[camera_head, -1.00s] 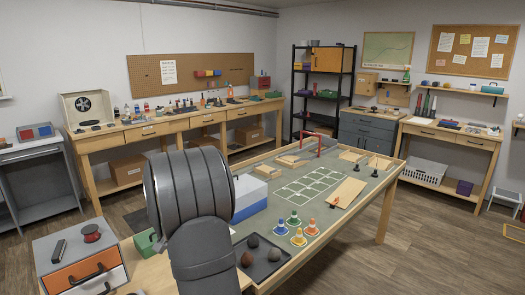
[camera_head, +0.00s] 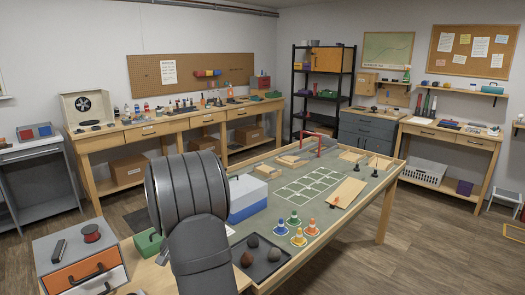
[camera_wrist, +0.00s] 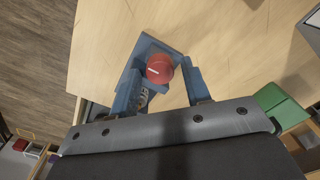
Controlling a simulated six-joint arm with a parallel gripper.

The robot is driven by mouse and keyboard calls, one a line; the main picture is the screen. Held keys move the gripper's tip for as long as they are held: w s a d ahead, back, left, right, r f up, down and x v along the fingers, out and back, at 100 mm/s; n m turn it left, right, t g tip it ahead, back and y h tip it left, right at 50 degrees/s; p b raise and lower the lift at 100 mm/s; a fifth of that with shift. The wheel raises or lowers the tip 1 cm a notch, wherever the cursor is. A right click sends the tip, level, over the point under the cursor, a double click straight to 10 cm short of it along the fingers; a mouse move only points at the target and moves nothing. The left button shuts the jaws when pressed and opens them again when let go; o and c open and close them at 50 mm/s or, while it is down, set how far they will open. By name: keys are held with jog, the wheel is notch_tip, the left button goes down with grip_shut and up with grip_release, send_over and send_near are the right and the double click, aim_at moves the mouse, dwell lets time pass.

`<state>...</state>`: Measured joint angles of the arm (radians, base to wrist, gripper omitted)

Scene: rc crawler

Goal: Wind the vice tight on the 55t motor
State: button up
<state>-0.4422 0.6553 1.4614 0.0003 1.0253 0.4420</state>
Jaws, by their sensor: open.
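In the wrist view a red round knob (camera_wrist: 160,69) with a white mark sits between the two fingers of my gripper (camera_wrist: 160,76). The fingers are open, one to each side of the knob; whether either touches it I cannot tell. Blue parts of what looks like the vice (camera_wrist: 158,44) show beyond and beneath the knob, on a pale wooden top. I cannot make out the 55t motor or the vice jaws. In the head view my arm hides the gripper and the vice.
A green box (camera_wrist: 280,106) lies right of my gripper on the wooden top (camera_wrist: 225,45). In the head view, an orange-and-white drawer unit (camera_head: 84,268) stands at left. A table with cones and a black tray (camera_head: 262,277) is at right.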

jog(key=shift+c, duration=0.2)
jog(key=c, duration=0.8)
jog(key=shift+m, duration=1.5)
jog(key=shift+m, duration=1.5)
jog(key=shift+m, duration=1.5)
